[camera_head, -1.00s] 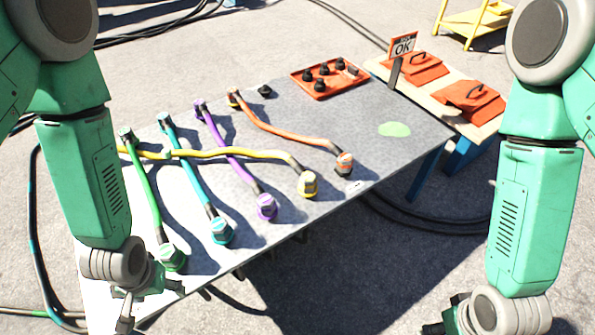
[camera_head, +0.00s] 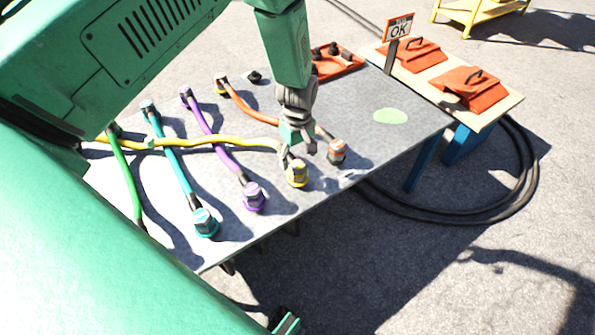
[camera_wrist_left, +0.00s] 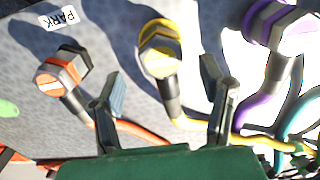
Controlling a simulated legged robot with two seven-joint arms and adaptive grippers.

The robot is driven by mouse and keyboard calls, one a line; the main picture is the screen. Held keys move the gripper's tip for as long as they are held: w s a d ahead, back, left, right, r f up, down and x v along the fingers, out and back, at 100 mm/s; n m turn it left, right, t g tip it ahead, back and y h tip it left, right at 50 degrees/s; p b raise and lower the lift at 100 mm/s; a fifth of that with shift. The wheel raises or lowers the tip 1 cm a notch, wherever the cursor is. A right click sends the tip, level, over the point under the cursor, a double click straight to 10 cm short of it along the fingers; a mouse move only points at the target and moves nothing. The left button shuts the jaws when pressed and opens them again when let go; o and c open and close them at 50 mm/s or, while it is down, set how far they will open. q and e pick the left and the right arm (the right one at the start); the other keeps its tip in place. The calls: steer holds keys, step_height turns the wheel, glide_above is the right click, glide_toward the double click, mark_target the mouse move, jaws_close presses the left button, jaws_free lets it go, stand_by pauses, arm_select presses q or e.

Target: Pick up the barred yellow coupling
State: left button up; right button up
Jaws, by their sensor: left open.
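The yellow coupling (camera_head: 297,174), a grey hexagonal body with yellow bands, sits on the near right edge of the grey table (camera_head: 330,195), at the end of a yellow cable (camera_head: 220,141). My left gripper (camera_head: 303,152) is just above and behind it, pointing down. In the left wrist view the yellow coupling (camera_wrist_left: 158,55) appears between and beyond the spread fingers of the left gripper (camera_wrist_left: 163,88). The fingers look clear of it and hold nothing. My right gripper is not seen.
An orange coupling (camera_head: 337,151) stands close right of the yellow one, and a purple coupling (camera_head: 253,196) close left. A teal coupling (camera_head: 205,222) is farther left. An orange tray (camera_head: 338,66) lies at the back. The table around the green patch (camera_head: 390,116) is clear.

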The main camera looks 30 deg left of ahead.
mark_target(297, 163)
arm_select(q)
step_height(297, 163, down, 6)
steer(key=shift+s+r+b, duration=0.1)
steer(key=shift+b, duration=1.1)
steer(key=c, duration=1.4)
